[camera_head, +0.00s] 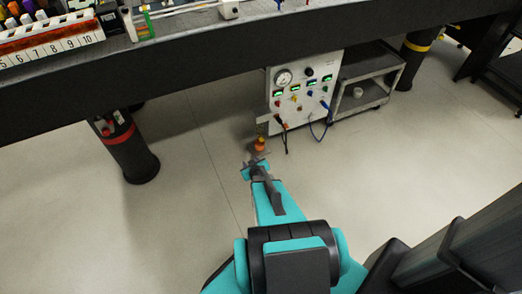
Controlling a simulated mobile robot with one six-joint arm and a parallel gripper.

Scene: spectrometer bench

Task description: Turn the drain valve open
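A small orange-red part (260,145), which looks like the drain valve, shows low at the left front corner of a light grey control panel (304,88). Its handle position is too small to make out. My arm reaches up from the bottom of the view, and my gripper (256,162) is just below the orange part in the picture. The two look very close; I cannot tell whether they touch. The gripper's fingers are small and partly hidden by its own body, so their opening is unclear.
The panel carries a round gauge (284,78), green displays, coloured knobs and hanging cables (285,138). A grey cart (362,97) stands to its right. A dark bench (180,75) overhangs behind, with a red-banded leg (130,150) at left. The pale floor nearby is clear.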

